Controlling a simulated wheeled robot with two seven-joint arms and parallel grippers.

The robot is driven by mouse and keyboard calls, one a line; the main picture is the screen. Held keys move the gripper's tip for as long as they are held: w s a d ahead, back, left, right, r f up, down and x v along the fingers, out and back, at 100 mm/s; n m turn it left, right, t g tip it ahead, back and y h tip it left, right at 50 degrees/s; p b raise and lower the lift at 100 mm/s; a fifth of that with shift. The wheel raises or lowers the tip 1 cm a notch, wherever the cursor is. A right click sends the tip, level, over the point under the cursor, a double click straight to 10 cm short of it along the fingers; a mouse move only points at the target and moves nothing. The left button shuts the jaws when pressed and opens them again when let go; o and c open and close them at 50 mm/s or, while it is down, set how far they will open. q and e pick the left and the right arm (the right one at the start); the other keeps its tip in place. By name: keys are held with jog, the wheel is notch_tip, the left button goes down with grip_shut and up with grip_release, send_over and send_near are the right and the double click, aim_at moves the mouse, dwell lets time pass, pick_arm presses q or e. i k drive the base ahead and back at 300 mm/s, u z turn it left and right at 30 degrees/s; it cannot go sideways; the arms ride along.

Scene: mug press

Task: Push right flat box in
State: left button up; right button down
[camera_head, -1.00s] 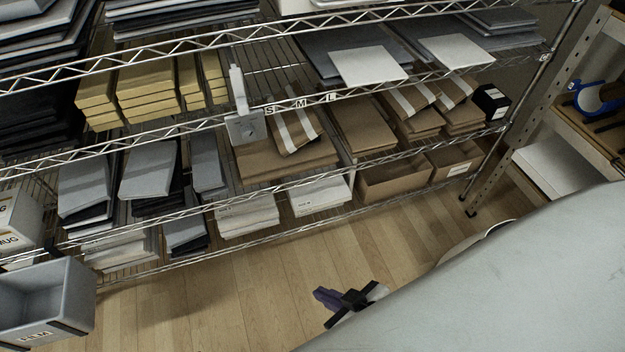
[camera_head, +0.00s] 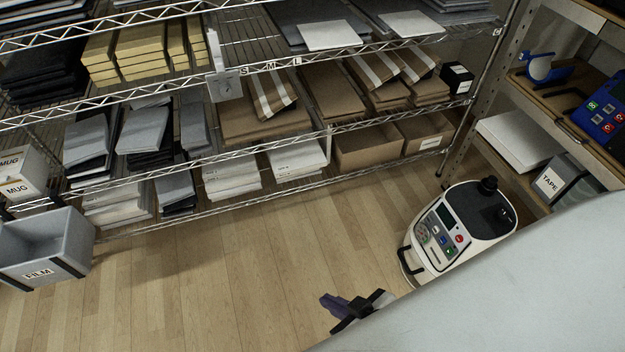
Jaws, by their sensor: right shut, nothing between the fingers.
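Flat brown boxes lie on the wire shelf in stacks: a left stack (camera_head: 240,124), a middle stack (camera_head: 333,91) and a right stack (camera_head: 388,98). Striped brown packets lie on the left and right stacks. I cannot tell which box the task calls the right flat box. My right gripper (camera_head: 327,304) shows low in the picture, shut and empty, over the wooden floor and well apart from the shelf. Much of the lower right is hidden by a large pale surface. My left gripper is not in view.
A grey FILM bin (camera_head: 40,245) stands at left. A white machine with a control panel (camera_head: 455,230) stands at right. Wooden floor (camera_head: 230,260) before the shelf is clear.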

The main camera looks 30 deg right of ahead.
aim_at(287, 160)
jog(key=z, duration=0.5)
jog(key=i, duration=1)
jog(key=u, duration=0.15)
